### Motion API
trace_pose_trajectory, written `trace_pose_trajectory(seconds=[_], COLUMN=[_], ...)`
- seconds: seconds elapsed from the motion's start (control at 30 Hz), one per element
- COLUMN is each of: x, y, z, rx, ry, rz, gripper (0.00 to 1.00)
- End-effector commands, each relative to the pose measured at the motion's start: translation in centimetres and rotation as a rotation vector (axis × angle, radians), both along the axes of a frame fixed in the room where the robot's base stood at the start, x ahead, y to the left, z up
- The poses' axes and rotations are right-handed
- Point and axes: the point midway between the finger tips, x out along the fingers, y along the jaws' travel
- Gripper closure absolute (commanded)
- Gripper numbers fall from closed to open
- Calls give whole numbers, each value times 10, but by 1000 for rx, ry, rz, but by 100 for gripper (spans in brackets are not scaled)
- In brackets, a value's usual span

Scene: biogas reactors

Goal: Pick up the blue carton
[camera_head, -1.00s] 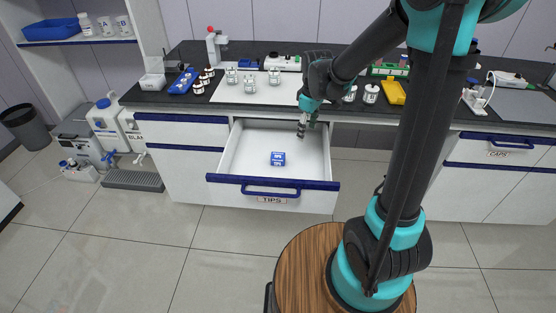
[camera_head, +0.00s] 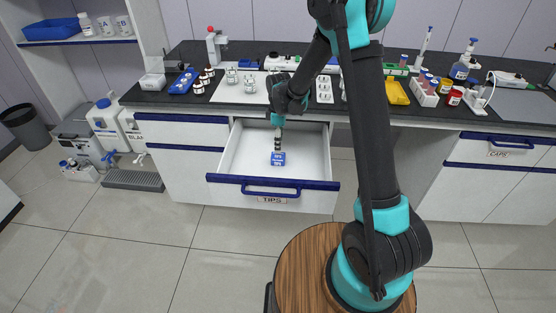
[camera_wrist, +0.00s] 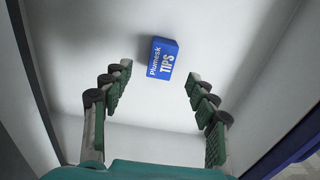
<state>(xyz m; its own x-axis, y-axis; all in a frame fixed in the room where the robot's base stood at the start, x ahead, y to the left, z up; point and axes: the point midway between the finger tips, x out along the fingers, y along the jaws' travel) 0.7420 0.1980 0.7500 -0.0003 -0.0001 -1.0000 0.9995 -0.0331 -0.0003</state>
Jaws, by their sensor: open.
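The blue carton (camera_head: 278,159) is a small box that lies on the white floor of the open drawer labelled TIPS (camera_head: 240,165). In the wrist view the carton (camera_wrist: 162,60) shows white lettering, "Plumesk TIPS", and sits beyond the fingertips, near the middle between the two fingers. My gripper (camera_head: 278,145) is over the drawer, just behind the carton in the head view. In the wrist view my gripper (camera_wrist: 160,75) is open and empty, with its two green-padded fingers spread wide. No contact with the carton shows.
The drawer's blue front edge and handle (camera_head: 270,191) stand out towards me. Drawer walls surround the carton, with bare floor around it. The dark worktop (camera_head: 150,97) behind holds several bottles, a blue tray (camera_head: 183,81) and a yellow tray (camera_head: 396,91).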

Motion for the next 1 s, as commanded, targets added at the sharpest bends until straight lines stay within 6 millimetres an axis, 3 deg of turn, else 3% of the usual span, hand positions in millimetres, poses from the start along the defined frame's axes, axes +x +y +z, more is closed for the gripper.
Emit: trace_pose_trajectory(seconds=[0.1,0.37,0.7,1.0], x=[0,0,-3,-3], y=[0,0,3,3], z=[-19,-36,-79,-84], rx=[0,0,0,0], ry=[0,0,0,0], rz=[0,-1,-1,-1], gripper=[41,41,41,41])
